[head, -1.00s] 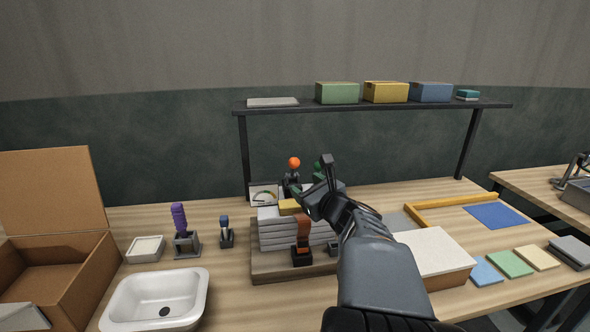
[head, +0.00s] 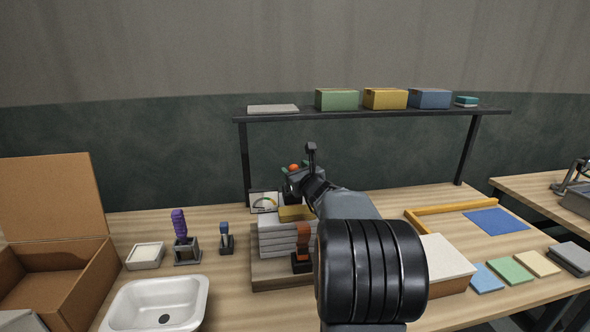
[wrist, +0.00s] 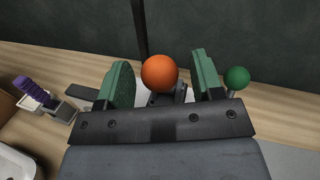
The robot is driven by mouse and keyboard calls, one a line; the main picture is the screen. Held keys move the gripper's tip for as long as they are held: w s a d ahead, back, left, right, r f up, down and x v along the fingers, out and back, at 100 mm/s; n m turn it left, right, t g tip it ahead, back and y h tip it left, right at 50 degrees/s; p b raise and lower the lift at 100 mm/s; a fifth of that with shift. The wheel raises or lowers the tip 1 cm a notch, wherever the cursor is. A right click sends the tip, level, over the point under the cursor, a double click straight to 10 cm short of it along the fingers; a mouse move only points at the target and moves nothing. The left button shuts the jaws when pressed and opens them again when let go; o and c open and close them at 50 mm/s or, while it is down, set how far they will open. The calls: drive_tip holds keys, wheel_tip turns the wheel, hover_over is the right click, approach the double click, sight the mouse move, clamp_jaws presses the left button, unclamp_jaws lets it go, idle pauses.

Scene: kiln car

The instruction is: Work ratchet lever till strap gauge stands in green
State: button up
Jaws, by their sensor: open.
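The lever's orange ball knob (wrist: 159,72) sits between the two green finger pads of my gripper (wrist: 164,80) in the wrist view. The jaws are open, with gaps showing at both sides of the ball. In the head view the knob (head: 293,167) is partly hidden behind my gripper (head: 295,174). The strap gauge (head: 264,202), a white dial with a coloured arc, stands just left of my gripper behind the stack of grey slabs (head: 276,238). Its needle is too small to read. The lever's lower part is mostly hidden.
A green ball on a post (wrist: 236,78) stands right of my gripper. A dark shelf (head: 370,111) spans behind. An orange-brown handled tool (head: 303,237) stands before the slabs. A white basin (head: 155,300) and cardboard box (head: 60,270) are at left.

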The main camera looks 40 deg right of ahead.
drive_tip(key=shift+w, duration=0.4)
clamp_jaws()
idle(0.4)
